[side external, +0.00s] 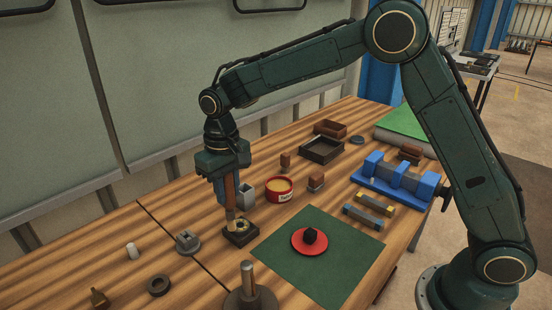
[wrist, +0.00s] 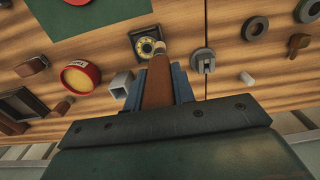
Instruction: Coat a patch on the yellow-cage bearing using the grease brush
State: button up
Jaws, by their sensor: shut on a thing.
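My gripper (side external: 230,193) is shut on the brown handle of the grease brush (side external: 230,192), which points down. In the wrist view the brush (wrist: 157,82) runs up between the fingers, with its pale tip at the near edge of the bearing. The yellow-cage bearing (wrist: 147,44) lies on a dark square block (wrist: 137,34); it also shows in the side view (side external: 241,226). The brush tip is over or touching the bearing; I cannot tell which. A red tin of yellow grease (side external: 279,189) stands to the right and behind in the side view.
A grey square holder (side external: 247,194) stands close behind the brush. A grey clamp-like part (side external: 187,241) is to the left. A green mat (side external: 335,268) bears a red disc (side external: 300,246) with a black piece. A blue vise (side external: 395,178) and dark trays (side external: 321,150) are further right.

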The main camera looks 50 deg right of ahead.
jog(key=shift+f, duration=0.4)
jog(key=shift+d, duration=0.1)
jog(key=shift+d+r, duration=0.1)
jog(key=shift+d, duration=2.05)
jog(key=shift+a, duration=0.1)
jog(key=shift+a+f, duration=0.2)
jog(key=shift+a, duration=1.95)
jog(key=shift+r, duration=0.9)
